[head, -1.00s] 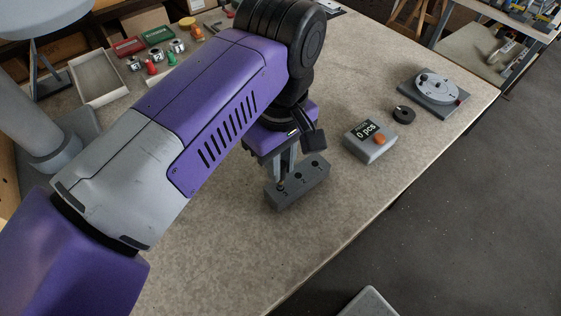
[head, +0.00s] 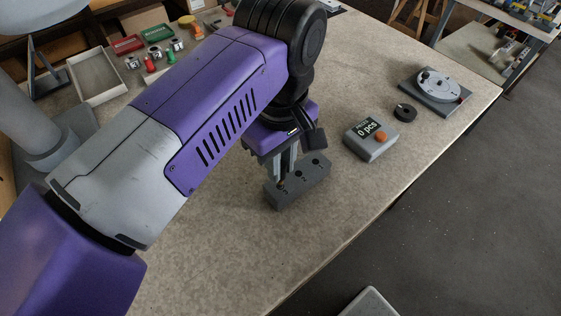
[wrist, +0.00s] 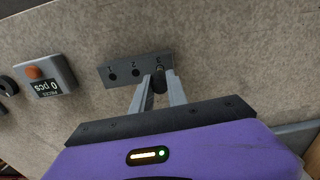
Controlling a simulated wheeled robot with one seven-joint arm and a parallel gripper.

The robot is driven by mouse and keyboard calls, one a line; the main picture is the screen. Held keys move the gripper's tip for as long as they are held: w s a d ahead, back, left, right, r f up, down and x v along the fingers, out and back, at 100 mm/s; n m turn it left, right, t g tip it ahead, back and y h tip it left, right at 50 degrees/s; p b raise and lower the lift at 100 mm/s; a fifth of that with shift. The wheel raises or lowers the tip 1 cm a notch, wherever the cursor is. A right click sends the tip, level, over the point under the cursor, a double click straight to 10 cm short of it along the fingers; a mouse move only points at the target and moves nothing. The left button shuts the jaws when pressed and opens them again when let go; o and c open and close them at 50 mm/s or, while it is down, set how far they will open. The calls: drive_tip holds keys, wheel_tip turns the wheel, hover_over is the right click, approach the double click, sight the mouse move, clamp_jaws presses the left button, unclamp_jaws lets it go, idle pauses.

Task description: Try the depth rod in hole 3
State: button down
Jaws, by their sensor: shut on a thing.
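The dark grey block (head: 305,183) with a row of numbered holes stands on the bench below my gripper. It also shows in the wrist view (wrist: 124,67). Two holes are open; the third, at the end under my gripper, has the depth rod at it. My gripper (wrist: 160,80) is shut on the dark depth rod (wrist: 159,84), which points down at hole 3. The rod's lower tip seems to be at or in the hole's mouth; I cannot tell how deep. In the head view the fingers (head: 284,168) partly hide the rod.
A grey counter box (head: 372,140) with an orange button reads 0 pcs. Right of it are a black ring (head: 405,113) and a round dial plate (head: 438,85). An empty tray (head: 97,78) and small coloured parts lie at the back left. The bench front is clear.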

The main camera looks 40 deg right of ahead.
drive_tip(key=shift+f+b, duration=0.85)
drive_tip(key=shift+b, duration=0.25)
idle(1.0)
drive_tip(key=shift+r, duration=0.1)
